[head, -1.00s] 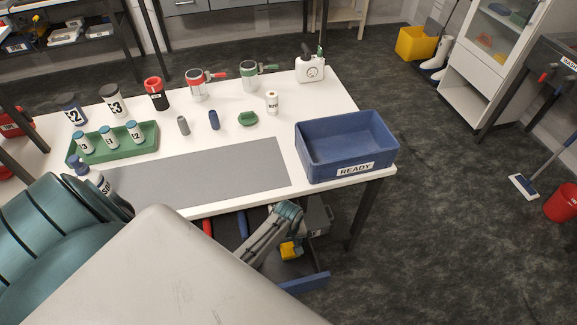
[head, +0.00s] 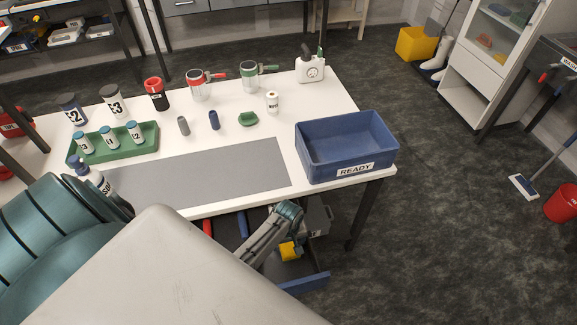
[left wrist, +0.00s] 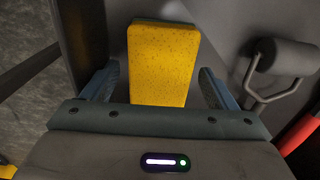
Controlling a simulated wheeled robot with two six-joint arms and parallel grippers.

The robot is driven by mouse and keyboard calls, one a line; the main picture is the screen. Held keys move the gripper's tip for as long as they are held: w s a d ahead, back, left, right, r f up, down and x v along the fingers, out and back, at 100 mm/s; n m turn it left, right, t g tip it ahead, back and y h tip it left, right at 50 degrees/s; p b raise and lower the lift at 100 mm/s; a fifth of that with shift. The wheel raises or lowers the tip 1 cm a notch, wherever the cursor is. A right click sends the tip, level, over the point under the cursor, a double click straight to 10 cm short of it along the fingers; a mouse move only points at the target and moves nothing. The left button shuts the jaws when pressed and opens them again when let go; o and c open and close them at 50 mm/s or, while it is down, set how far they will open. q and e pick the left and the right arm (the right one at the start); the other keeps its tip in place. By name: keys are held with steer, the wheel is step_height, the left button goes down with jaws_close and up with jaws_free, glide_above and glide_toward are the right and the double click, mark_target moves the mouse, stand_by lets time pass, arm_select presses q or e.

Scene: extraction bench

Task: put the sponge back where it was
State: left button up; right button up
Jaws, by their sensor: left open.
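The yellow sponge (head: 288,251) lies in the open drawer (head: 303,285) under the front of the bench. In the left wrist view the sponge (left wrist: 162,62) stretches away from me between the fingers of my left gripper (left wrist: 159,72). That gripper is open, with a gap showing on each side of the sponge. In the head view my left arm reaches down over the drawer, and its fingers are hard to make out. My right gripper is not in view.
A grey roller-like tool (left wrist: 287,58) and a red handle (left wrist: 299,134) lie right of the gripper in the left wrist view. Above, the bench carries a grey mat (head: 205,172), a blue READY bin (head: 345,146), a green rack (head: 112,146) and several bottles.

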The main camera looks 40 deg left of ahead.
arm_select(q)
step_height(320, 180, up, 11)
steer(key=shift+r, duration=0.15)
stand_by(0.5)
